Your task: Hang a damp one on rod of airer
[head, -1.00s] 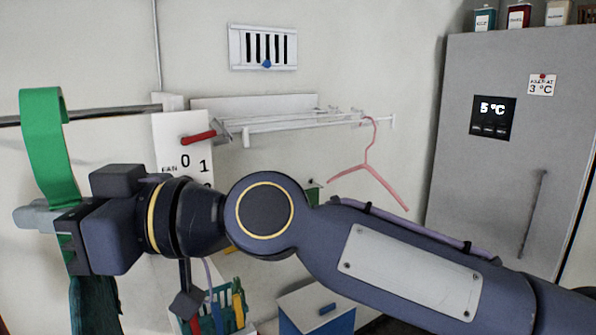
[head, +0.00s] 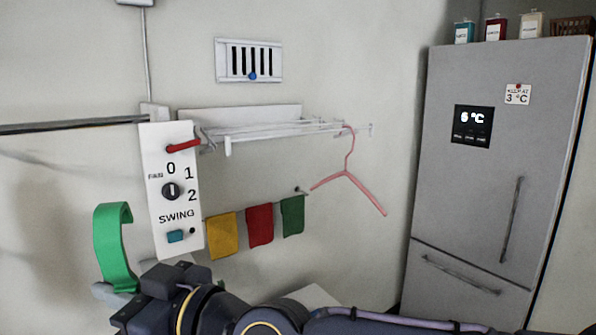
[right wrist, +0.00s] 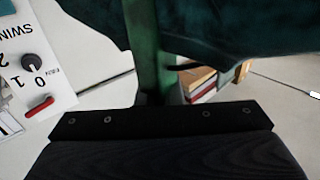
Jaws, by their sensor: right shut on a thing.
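The white wall airer (head: 265,133) with thin rods is fixed to the back wall, and a pink hanger (head: 347,176) hangs at its right end. My right gripper (head: 108,291) is shut on a green hook-shaped piece (head: 112,240) at the lower left of the head view, left of and below the airer. The hook's curved top is upright and clear of the airer. In the right wrist view a dark teal cloth (right wrist: 230,28) lies beside the green stem (right wrist: 148,50); the cloth is out of sight in the head view. My left gripper is not in view.
A white fan panel (head: 177,215) with a red lever stands between the hook and the airer. Yellow, red and green cloths (head: 260,225) hang on a line below the airer. A dark wall rail (head: 75,126) runs at left. A grey fridge (head: 490,170) stands at right.

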